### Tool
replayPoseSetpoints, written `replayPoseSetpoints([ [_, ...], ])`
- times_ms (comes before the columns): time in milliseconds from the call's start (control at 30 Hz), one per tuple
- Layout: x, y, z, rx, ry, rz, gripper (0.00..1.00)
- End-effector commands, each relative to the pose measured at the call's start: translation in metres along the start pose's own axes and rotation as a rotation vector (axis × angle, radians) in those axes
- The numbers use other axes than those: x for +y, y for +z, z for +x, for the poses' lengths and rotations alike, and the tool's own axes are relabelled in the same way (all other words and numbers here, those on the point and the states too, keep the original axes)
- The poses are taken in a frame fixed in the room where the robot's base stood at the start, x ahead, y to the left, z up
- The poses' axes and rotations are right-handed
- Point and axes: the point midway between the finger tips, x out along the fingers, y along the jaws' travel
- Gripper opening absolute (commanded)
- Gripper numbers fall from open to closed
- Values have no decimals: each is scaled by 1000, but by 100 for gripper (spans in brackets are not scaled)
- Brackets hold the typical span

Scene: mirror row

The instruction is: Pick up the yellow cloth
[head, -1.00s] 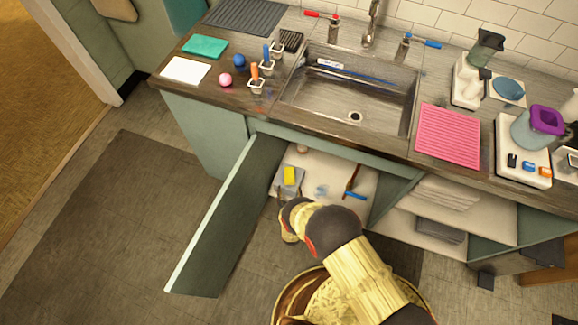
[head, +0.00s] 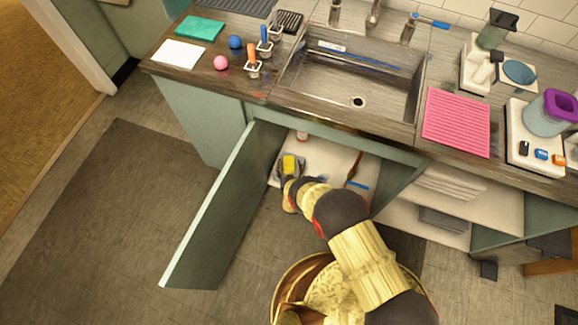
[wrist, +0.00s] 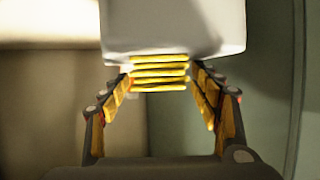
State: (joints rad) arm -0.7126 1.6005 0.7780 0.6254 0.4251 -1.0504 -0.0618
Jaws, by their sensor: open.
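The yellow cloth (head: 290,161) lies inside the open cabinet under the sink, on or against a grey item (head: 298,174). In the wrist view the cloth (wrist: 160,72) shows as a folded stack of several layers, directly against a pale grey block (wrist: 175,30). My gripper (head: 289,169) reaches into the cabinet at the cloth. In the wrist view my gripper (wrist: 163,80) is open, with one finger on each side of the cloth. A gap shows on the right side; contact on the left is hard to tell.
The cabinet door (head: 225,210) stands open to the left of my arm. The cabinet frame and counter edge (head: 335,131) pass above the opening. A brown-handled tool with a blue end (head: 356,172) lies to the right on the cabinet floor. A small round item (head: 302,135) is behind the cloth.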

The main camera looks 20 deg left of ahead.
Motion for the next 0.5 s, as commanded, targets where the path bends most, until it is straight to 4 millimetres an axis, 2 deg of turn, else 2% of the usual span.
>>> replayPoseSetpoints([
  [133,0,-2,0,1,-1,0,62],
  [500,-1,-2,0,1,-1,0,41],
])
